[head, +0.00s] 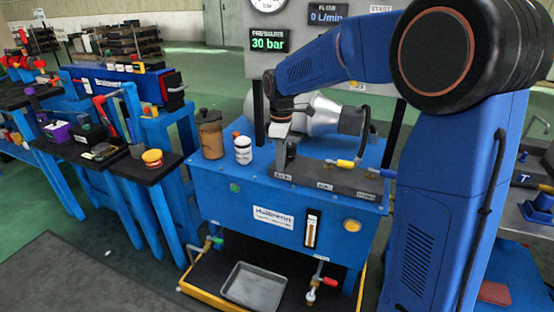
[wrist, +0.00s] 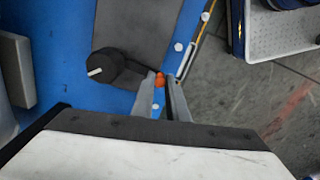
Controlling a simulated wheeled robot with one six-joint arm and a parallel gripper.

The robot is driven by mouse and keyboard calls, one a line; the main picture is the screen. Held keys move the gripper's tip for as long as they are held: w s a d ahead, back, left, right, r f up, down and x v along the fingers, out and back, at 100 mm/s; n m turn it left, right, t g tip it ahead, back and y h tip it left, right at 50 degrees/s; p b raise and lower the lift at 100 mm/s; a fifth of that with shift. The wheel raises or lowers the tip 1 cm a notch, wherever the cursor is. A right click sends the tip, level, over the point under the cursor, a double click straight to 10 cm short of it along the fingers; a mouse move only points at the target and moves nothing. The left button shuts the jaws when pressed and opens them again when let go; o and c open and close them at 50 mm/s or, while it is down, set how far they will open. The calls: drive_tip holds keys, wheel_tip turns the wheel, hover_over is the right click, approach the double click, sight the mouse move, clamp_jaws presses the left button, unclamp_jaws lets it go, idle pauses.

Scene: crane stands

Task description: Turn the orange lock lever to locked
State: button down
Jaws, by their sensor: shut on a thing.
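In the wrist view a small orange piece, which I take to be the orange lock lever (wrist: 159,80), sits between the two fingertips of my gripper (wrist: 161,77). The gripper is shut on it, and only its rounded end shows. A dark plate and blue panel lie around it. In the head view my gripper (head: 283,140) reaches down at the left end of the dark valve block (head: 320,180) on the blue stand (head: 235,200). There the lever is hidden by the gripper, and its position marks cannot be read.
A dark knob with a white pointer (wrist: 108,68) is just left of the fingers. Yellow-handled valves (head: 346,163) are right of my gripper. A brown canister (head: 209,135) and a white bottle (head: 243,150) stand left. A grey tray (head: 254,287) lies below.

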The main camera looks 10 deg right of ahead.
drive_tip(key=shift+s+d+n, duration=0.2)
drive_tip(key=shift+d+n, duration=0.1)
drive_tip(key=shift+n, duration=0.2)
drive_tip(key=c, duration=1.7)
unclamp_jaws()
drive_tip(key=shift+c, duration=0.2)
wheel_tip(320, 180, up, 17)
drive_tip(key=shift+r, duration=0.2)
